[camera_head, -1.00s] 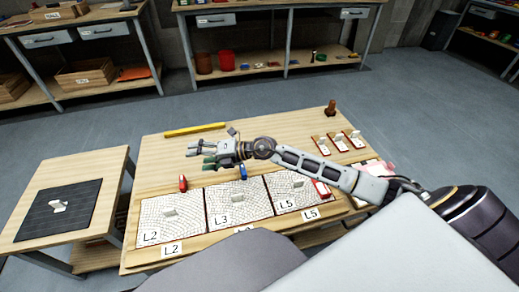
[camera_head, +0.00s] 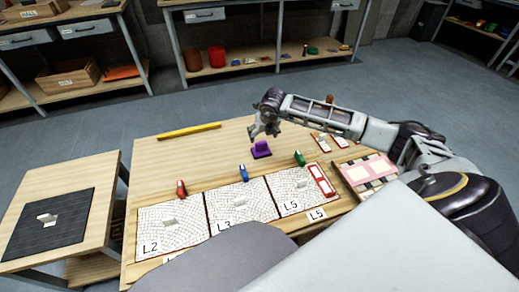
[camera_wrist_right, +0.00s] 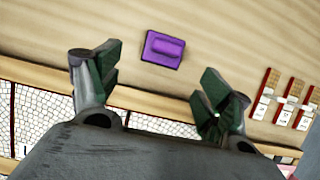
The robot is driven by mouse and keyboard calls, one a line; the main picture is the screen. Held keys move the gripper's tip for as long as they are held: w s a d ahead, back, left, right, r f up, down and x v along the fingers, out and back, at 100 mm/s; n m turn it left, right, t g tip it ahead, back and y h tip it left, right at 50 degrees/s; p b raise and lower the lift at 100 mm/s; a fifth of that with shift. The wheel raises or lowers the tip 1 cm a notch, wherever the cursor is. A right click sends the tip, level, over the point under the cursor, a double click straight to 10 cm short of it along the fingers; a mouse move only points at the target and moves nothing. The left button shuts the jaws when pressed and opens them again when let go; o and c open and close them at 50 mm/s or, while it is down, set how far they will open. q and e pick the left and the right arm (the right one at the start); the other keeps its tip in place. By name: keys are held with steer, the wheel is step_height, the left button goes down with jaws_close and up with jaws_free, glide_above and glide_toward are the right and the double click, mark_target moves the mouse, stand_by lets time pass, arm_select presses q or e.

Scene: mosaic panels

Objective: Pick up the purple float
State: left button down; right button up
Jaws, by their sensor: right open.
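The purple float (camera_head: 261,149) lies flat on the wooden table (camera_head: 150,165), behind the mosaic panels. It has a raised purple grip on top. My right gripper (camera_head: 263,131) points down above and just behind the float in the head view, apart from it. In the right wrist view the purple float (camera_wrist_right: 163,49) lies on the wood a little beyond the gap between the two spread green-padded fingers (camera_wrist_right: 160,84). The right gripper is open and empty. My left gripper does not show.
Mosaic panels labelled L2 (camera_head: 150,245), L3 (camera_head: 222,222) and L5 (camera_head: 290,206) line the front. Red (camera_head: 181,188), blue (camera_head: 243,172) and green (camera_head: 299,158) tools stand behind them. A yellow bar (camera_head: 189,131) lies at the back left. Small panels (camera_head: 322,142) lie right of the float.

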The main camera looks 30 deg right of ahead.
mark_target(260, 144)
steer(key=shift+d, duration=0.2)
steer(key=b+x, duration=0.1)
steer(key=x, duration=0.6)
steer(key=shift+f+b, duration=0.15)
steer(key=shift+b, duration=0.15)
steer(key=shift+w+d+f, duration=0.1)
steer(key=shift+w+f, duration=0.15)
steer(key=shift+f, duration=0.25)
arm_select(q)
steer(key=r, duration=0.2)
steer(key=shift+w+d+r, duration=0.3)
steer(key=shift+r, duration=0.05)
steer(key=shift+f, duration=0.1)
